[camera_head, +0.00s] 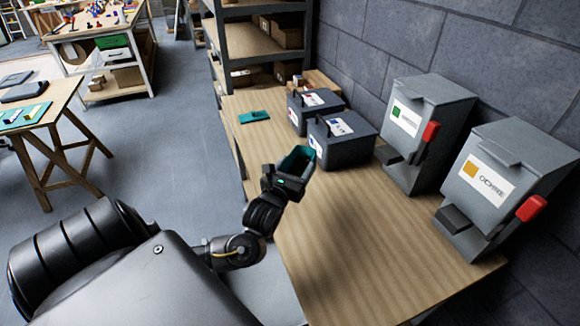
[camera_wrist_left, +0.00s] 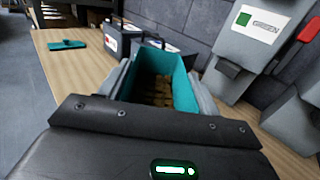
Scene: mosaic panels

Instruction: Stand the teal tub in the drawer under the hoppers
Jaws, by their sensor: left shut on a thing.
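The teal tub (camera_head: 297,160) is in my left gripper (camera_head: 288,180), above the left edge of the wooden bench. In the left wrist view the tub (camera_wrist_left: 178,82) is open at the top, between the fingers, with something brownish at its bottom. Two grey hoppers with red levers stand along the wall: one with a green label (camera_head: 428,110) and one with an ochre label (camera_head: 500,165). Low dark grey blocks jut out at their feet (camera_head: 455,219); I cannot tell whether either is a drawer. The tub is left of both hoppers, apart from them. My right gripper is not seen.
Two dark grey labelled boxes (camera_head: 342,140) stand on the bench (camera_head: 350,240) left of the green-label hopper. A flat teal piece (camera_head: 254,117) lies near the bench's far left. The bench front is clear. Shelving (camera_head: 255,45) stands behind.

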